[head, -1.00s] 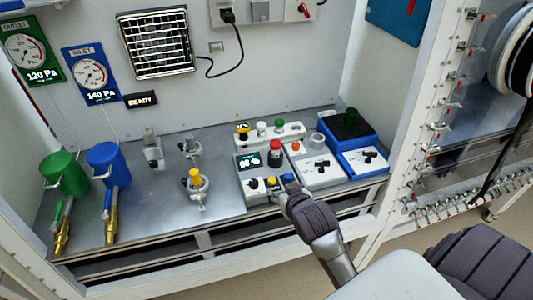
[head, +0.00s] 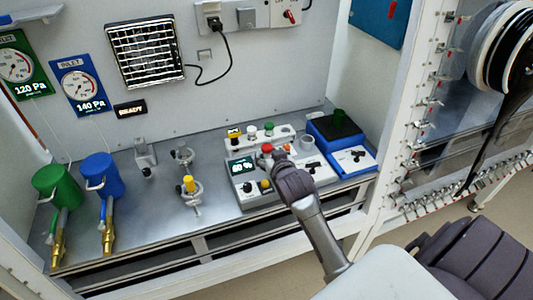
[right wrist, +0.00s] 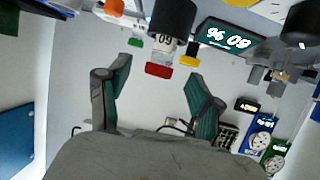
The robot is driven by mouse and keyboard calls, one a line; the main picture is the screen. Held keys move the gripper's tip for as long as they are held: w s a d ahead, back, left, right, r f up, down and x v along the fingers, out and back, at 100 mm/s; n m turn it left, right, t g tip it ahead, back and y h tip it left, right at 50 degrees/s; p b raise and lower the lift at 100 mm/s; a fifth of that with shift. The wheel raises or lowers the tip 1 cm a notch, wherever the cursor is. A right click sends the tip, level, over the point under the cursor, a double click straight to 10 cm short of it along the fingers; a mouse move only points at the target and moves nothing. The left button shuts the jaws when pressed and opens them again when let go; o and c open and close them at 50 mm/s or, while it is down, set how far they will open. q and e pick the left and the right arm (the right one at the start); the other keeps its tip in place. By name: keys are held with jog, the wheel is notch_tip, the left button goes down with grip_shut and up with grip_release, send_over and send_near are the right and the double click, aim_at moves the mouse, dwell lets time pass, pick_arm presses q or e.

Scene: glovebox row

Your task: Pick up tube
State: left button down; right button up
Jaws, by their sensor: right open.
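A white rack (head: 284,137) at the back of the bench holds small capped items that look like tubes: a yellow one (head: 235,132), a white one (head: 251,131) and a green one (head: 269,129). A red-topped item (head: 267,149) stands in front of the rack. My right gripper (head: 276,164) is just in front of it and hides its lower part. In the right wrist view, upside down, my right gripper (right wrist: 160,72) is open. My left gripper is not in view.
A device with a lit display (head: 242,168) is left of my right gripper. A blue device (head: 334,132) stands to the right. A clamp with a yellow top (head: 190,186) and green (head: 57,186) and blue (head: 104,175) canisters stand left.

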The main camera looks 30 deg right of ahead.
aim_at(268, 152)
jog(key=p+x, duration=0.1)
jog(key=x, duration=0.3)
jog(key=shift+w+f, duration=0.15)
jog(key=shift+w, duration=0.25)
jog(key=shift+s, duration=0.1)
jog(key=shift+c, duration=0.9)
jog(key=c, duration=0.9)
jog(key=shift+c, duration=0.2)
